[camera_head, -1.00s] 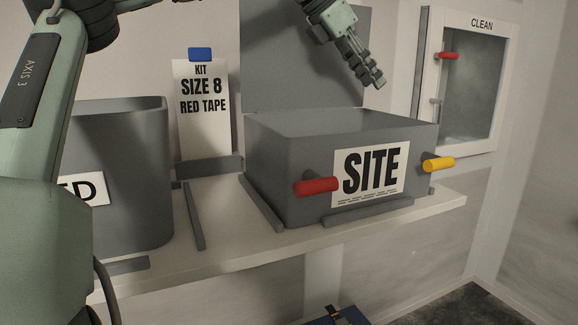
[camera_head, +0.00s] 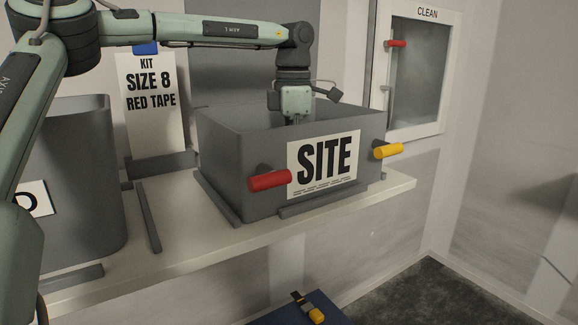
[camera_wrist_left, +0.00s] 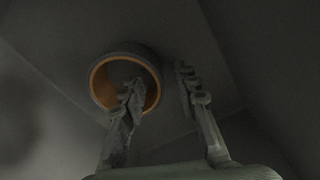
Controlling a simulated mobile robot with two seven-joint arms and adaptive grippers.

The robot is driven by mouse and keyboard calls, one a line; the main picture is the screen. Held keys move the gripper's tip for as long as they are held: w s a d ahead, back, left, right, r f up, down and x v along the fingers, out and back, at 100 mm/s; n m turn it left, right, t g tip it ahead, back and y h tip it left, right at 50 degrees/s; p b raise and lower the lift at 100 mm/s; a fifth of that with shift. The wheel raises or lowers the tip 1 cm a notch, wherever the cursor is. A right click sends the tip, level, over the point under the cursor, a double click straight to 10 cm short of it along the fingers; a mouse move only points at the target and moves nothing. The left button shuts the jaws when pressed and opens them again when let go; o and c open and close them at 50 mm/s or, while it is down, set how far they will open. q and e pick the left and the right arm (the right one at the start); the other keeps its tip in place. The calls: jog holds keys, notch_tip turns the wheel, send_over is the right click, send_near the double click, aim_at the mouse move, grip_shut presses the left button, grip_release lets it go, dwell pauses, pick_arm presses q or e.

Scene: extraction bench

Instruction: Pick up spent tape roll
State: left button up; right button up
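The spent tape roll (camera_wrist_left: 97,88) shows in the left wrist view as a dark ring with an orange inner rim, on the grey floor of a box. My left gripper (camera_wrist_left: 157,80) is open above it. Its left finger overlaps the ring's hole in the picture and its right finger is outside the ring, to the right. I cannot tell whether either touches it. In the head view my left gripper (camera_head: 295,104) reaches down into the grey SITE box (camera_head: 232,165). The fingertips and the roll are hidden behind its front wall. My right gripper is not in view.
The SITE box has a red handle (camera_head: 270,180) and a yellow handle (camera_head: 388,151) in front. A kit card (camera_head: 150,115) and a grey bin (camera_head: 80,165) stand left on the bench (camera_head: 180,230). A CLEAN cabinet (camera_head: 418,80) hangs at right.

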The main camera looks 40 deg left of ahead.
pick_arm(q)
jog(key=shift+f, duration=0.2)
grip_shut()
dwell(0.3)
